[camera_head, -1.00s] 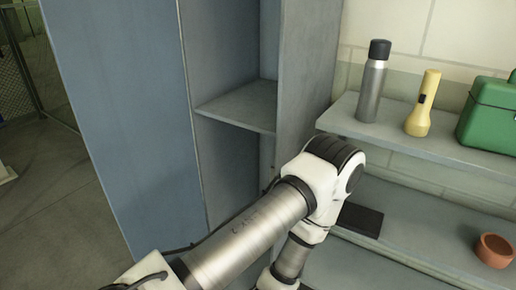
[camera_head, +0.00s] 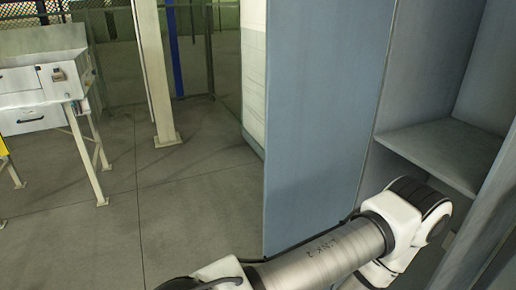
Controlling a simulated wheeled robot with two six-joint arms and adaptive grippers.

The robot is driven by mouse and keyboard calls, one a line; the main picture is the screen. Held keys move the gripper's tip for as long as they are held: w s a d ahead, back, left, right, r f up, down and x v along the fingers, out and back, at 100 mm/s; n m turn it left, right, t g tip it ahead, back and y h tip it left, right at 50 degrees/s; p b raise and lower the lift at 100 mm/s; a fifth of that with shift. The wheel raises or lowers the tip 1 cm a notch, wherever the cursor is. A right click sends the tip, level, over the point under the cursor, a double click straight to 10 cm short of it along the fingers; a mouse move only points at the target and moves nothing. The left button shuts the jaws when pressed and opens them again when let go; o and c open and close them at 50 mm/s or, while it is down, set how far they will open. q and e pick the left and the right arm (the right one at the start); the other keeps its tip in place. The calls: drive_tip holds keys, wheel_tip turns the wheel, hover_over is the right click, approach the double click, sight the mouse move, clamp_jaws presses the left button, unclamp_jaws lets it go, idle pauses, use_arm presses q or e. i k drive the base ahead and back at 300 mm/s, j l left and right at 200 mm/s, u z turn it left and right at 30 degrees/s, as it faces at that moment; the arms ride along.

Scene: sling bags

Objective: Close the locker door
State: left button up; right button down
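The blue-grey locker door (camera_head: 318,120) stands open in the middle of the head view, its broad face toward me. To its right is the open grey locker with an inner shelf (camera_head: 445,150). One of my arms crosses the lower right, in front of the door's lower right part and the locker opening. I cannot tell whether the arm touches the door. Neither gripper shows; the arm's far end runs out of view at the bottom.
A white wall end (camera_head: 254,75) stands behind the door. A cream post (camera_head: 152,70) and a white machine on legs (camera_head: 45,85) stand at the left. The grey floor (camera_head: 170,210) between them and the door is clear.

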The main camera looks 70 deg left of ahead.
sight(325, 60)
drive_tip(key=k+j+u, duration=0.15)
drive_tip(key=j+u, duration=0.2)
drive_tip(key=j, duration=0.4)
drive_tip(key=k+j+u, duration=0.1)
drive_tip(key=j+u, duration=0.2)
drive_tip(key=j, duration=0.5)
